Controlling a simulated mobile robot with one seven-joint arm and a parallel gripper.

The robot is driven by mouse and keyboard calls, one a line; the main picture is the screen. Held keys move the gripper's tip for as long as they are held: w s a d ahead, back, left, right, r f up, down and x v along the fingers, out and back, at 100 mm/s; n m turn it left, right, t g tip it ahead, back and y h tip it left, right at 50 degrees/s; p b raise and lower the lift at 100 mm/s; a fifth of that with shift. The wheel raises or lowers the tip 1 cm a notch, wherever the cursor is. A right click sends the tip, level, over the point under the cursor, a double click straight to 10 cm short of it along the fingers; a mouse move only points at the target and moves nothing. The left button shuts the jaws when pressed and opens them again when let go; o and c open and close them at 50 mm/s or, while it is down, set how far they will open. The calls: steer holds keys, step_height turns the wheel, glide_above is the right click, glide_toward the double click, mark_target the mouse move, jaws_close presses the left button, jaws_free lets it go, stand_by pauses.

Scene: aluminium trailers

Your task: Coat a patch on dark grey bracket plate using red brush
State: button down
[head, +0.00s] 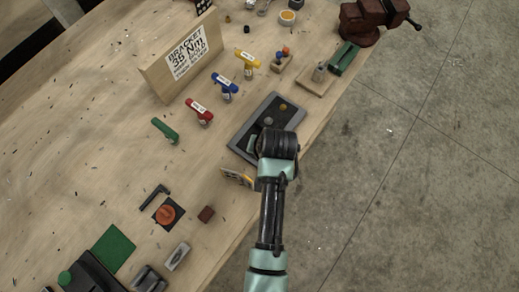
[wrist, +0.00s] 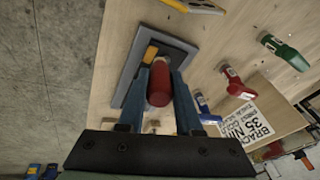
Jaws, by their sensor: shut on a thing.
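My gripper (wrist: 161,75) is shut on the red brush (wrist: 160,84), whose rounded red handle stands between the two blue fingers in the wrist view. Its bristles are hidden. A flat dark grey piece with a lighter grey rim (head: 296,119), apparently the bracket plate or a tray holding it, lies near the bench's right edge in the head view. It also lies beyond the fingers in the wrist view (wrist: 180,43).
Red (head: 200,113), blue (head: 225,88) and yellow (head: 247,63) T-handled tools stand left of the plate beside a lettered sign (head: 186,56). A green tool (head: 165,130) lies nearby. A dark red vise (head: 372,20) is at the far corner. The bench's left middle is mostly clear.

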steer(key=shift+r+p, duration=1.3)
steer(key=shift+r, duration=0.45)
